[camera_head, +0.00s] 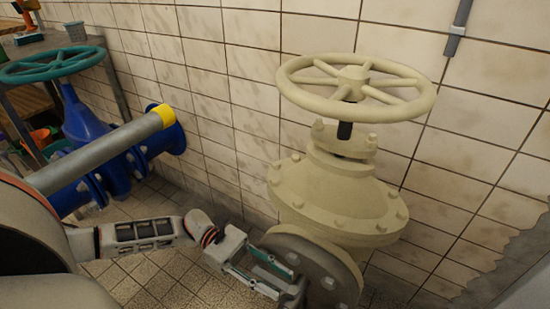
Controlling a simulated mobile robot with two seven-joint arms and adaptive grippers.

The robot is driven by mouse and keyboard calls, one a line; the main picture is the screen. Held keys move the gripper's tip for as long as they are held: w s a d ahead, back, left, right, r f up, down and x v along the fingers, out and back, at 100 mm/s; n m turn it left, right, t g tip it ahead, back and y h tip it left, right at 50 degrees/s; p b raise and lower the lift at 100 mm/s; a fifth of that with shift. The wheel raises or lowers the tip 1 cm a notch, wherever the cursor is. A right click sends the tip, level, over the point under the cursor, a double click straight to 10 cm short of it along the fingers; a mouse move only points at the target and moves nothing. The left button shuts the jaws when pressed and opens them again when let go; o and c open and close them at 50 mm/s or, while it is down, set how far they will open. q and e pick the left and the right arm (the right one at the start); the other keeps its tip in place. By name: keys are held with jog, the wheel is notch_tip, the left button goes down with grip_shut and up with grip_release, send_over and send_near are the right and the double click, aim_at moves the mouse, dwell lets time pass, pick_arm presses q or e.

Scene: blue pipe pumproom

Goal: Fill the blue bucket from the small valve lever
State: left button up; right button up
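I see no clear blue bucket and no clear small valve lever in the head view. My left gripper (280,280) reaches in low at the centre. Its two fingers are apart with a gap between them, and nothing shows held. The fingertips are beside the round flange (325,270) of a large cream valve (335,195); I cannot tell whether they touch it. My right gripper is out of view.
The cream valve carries a large handwheel (398,108). At the left stand a blue valve (82,120) with a teal handwheel (60,66) and a grey bar with a yellow end (163,114). A small grey-green cup (76,32) stands behind. The tiled wall closes the back.

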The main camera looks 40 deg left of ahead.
pick_arm(q)
jog(key=s+a, duration=0.1)
jog(key=a, duration=0.6)
jog(key=shift+s+a, duration=0.15)
jog(key=shift+s, duration=0.05)
dwell(0.5)
